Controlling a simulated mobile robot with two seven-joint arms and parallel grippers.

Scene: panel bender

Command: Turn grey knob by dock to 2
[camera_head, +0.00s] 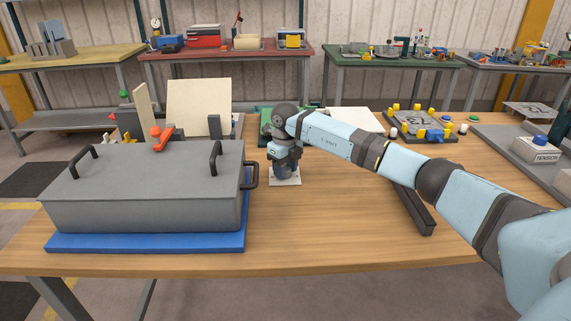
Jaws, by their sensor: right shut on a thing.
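My right arm reaches in from the right, and its gripper (284,172) points down over a small white plate (293,182) on the wooden table. The gripper is shut on the knob that stands on this plate. The gripper covers most of the knob, so its pointer and any number marks cannot be read. My left gripper is out of view.
A big grey box with black handles (140,190) stands on a blue base (150,241) to the left, close to the gripper. A dark bar (414,208) lies to the right. A yellow-pegged fixture (420,126) and a TENSION box (540,150) are farther right.

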